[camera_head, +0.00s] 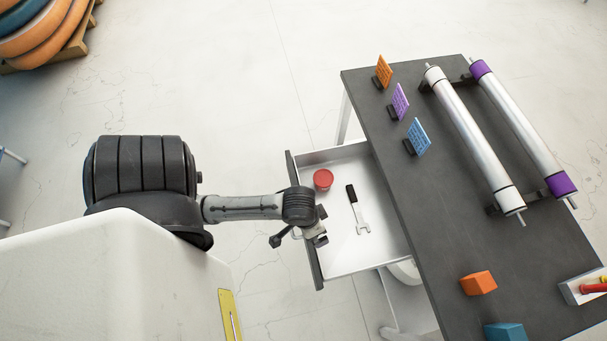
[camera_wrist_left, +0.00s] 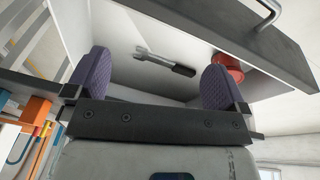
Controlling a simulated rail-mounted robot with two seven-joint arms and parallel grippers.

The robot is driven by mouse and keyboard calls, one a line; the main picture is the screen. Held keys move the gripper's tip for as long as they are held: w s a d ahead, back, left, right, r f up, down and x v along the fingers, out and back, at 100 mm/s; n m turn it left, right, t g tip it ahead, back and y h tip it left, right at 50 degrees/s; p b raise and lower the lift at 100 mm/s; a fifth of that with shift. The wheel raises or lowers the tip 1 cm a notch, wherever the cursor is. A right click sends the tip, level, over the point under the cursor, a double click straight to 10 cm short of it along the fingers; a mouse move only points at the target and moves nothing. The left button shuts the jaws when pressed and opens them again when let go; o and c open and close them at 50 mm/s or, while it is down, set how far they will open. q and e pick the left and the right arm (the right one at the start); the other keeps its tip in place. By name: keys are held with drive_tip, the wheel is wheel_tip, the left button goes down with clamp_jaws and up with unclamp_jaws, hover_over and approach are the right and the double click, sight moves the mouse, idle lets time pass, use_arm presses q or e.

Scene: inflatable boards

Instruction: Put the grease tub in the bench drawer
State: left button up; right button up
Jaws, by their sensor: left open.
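The red grease tub (camera_head: 323,179) stands inside the open bench drawer (camera_head: 340,262), near its front left corner. It also shows in the left wrist view (camera_wrist_left: 228,66), partly behind the right finger. My left gripper (camera_head: 320,227) is over the front part of the drawer, just inside its dark front panel. It is open, with nothing between its two purple-grey pads (camera_wrist_left: 155,75). The tub is apart from the gripper. My right gripper is not in view.
A wrench (camera_head: 358,209) with a black handle lies in the drawer. The dark bench top (camera_head: 440,215) carries two rollers (camera_head: 470,130), small coloured cards (camera_head: 400,102), an orange block (camera_head: 478,284) and a blue block (camera_head: 506,331). The floor left of the drawer is clear.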

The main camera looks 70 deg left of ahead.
use_arm(q)
drive_tip(key=s+d+r+m+t, duration=0.1)
drive_tip(key=s+d+r+m, duration=0.1)
drive_tip(key=s+r+m, duration=0.1)
drive_tip(key=shift+s+d+r+m+y, duration=0.3)
drive_tip(key=shift+s+r, duration=0.1)
drive_tip(key=shift+r, duration=0.15)
